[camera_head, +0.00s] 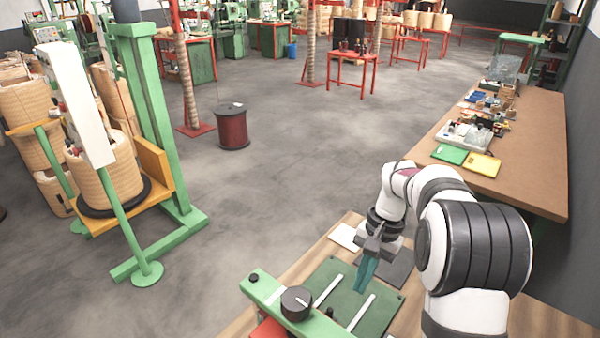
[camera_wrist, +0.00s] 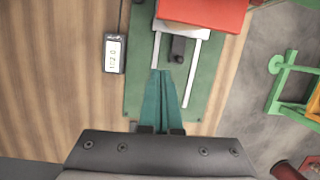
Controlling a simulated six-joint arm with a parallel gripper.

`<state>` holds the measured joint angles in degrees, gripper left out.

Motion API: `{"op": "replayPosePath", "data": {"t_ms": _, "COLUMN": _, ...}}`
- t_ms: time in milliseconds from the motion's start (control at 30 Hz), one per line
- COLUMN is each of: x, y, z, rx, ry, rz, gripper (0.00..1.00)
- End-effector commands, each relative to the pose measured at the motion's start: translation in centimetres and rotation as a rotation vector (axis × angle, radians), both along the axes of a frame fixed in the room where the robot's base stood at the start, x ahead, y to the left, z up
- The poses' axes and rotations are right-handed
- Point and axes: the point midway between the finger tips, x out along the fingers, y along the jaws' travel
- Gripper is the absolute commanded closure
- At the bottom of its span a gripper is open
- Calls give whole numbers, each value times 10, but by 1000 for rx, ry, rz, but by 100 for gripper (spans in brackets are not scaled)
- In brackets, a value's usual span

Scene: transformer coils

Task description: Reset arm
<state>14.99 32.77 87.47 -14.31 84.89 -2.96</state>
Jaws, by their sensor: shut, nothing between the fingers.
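My gripper (camera_head: 361,284) has teal fingers and hangs above a green board with white rails (camera_head: 388,296) on the wooden bench. Its fingers are shut with nothing between them. In the wrist view the gripper (camera_wrist: 168,75) points along the green board (camera_wrist: 140,90), and its two fingertips meet. A dark block sits between the white rails, just past the fingertips. My arm is bent over the right side of the bench.
A green bar with a black knob (camera_head: 297,303) crosses the near end of the board. A small meter (camera_wrist: 114,53) lies beside the board in the wrist view. A long wooden table (camera_head: 535,150) with parts stands at right. The floor at left centre is open, with a dark red spool (camera_head: 232,129) on it.

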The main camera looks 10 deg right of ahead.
Motion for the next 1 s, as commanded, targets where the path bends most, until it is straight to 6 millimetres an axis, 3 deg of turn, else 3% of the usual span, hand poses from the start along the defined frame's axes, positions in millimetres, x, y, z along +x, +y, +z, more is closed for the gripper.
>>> {"op": "replayPosePath", "data": {"t_ms": 33, "x": -10, "y": 14, "z": 32, "rx": -19, "ry": -84, "rz": 34, "gripper": 100}}
{"op": "replayPosePath", "data": {"t_ms": 100, "x": -30, "y": 34, "z": 70, "rx": -45, "ry": -207, "rz": 84, "gripper": 100}}
{"op": "replayPosePath", "data": {"t_ms": 200, "x": -62, "y": 57, "z": 105, "rx": -72, "ry": -363, "rz": 141, "gripper": 100}}
{"op": "replayPosePath", "data": {"t_ms": 400, "x": -114, "y": 85, "z": 134, "rx": -102, "ry": -591, "rz": 213, "gripper": 100}}
{"op": "replayPosePath", "data": {"t_ms": 733, "x": -172, "y": 105, "z": 133, "rx": -118, "ry": -823, "rz": 274, "gripper": 100}}
{"op": "replayPosePath", "data": {"t_ms": 900, "x": -214, "y": 103, "z": 83, "rx": -71, "ry": -493, "rz": 255, "gripper": 100}}
{"op": "replayPosePath", "data": {"t_ms": 1000, "x": -240, "y": 102, "z": 67, "rx": -53, "ry": -332, "rz": 240, "gripper": 100}}
